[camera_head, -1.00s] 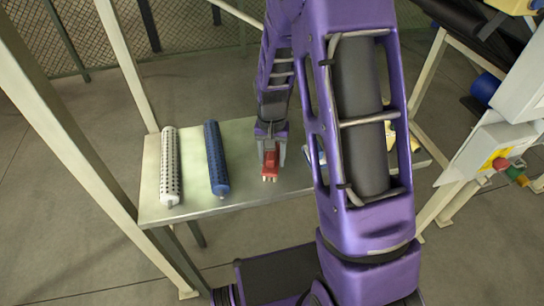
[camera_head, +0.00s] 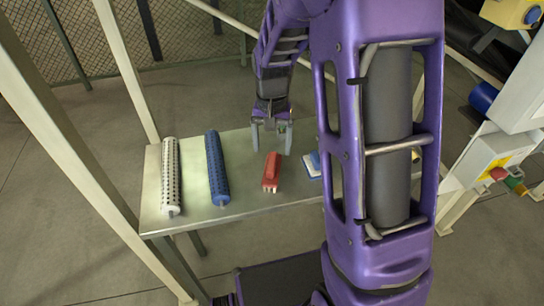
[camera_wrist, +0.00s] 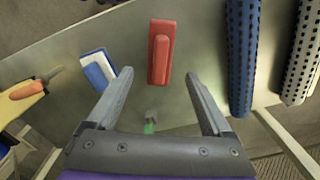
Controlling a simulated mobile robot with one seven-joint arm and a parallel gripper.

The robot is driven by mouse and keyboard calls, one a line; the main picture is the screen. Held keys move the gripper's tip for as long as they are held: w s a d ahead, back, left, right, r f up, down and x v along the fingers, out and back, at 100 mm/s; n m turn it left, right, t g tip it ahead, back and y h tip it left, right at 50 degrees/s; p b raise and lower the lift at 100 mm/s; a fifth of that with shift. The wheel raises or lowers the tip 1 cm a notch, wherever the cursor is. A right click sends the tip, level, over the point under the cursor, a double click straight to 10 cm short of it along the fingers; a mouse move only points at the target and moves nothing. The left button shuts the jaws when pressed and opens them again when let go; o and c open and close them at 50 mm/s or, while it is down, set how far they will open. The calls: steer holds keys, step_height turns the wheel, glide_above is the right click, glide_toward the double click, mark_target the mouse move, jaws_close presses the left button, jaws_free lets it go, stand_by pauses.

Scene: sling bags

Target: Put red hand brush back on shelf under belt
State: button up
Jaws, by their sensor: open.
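The red hand brush (camera_head: 271,172) lies on the grey metal shelf (camera_head: 240,206), near its middle, with its pale bristle end toward the front edge. It also shows in the wrist view (camera_wrist: 160,52), lying flat ahead of the fingers. My gripper (camera_head: 271,150) is open and empty, above the shelf and behind the brush in the head view. In the wrist view my two fingers (camera_wrist: 160,85) are spread wide, with nothing between them touching. The belt cannot be made out clearly in these frames.
A white perforated roller (camera_head: 171,178) and a blue one (camera_head: 216,170) lie left of the brush. A blue-and-white brush (camera_head: 312,165) lies to its right, partly beside my arm. In the wrist view an orange-handled tool (camera_wrist: 27,90) lies farther left. Frame posts (camera_head: 128,75) stand at the left.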

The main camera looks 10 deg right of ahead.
mark_target(272, 161)
steer(key=shift+r, duration=1.5)
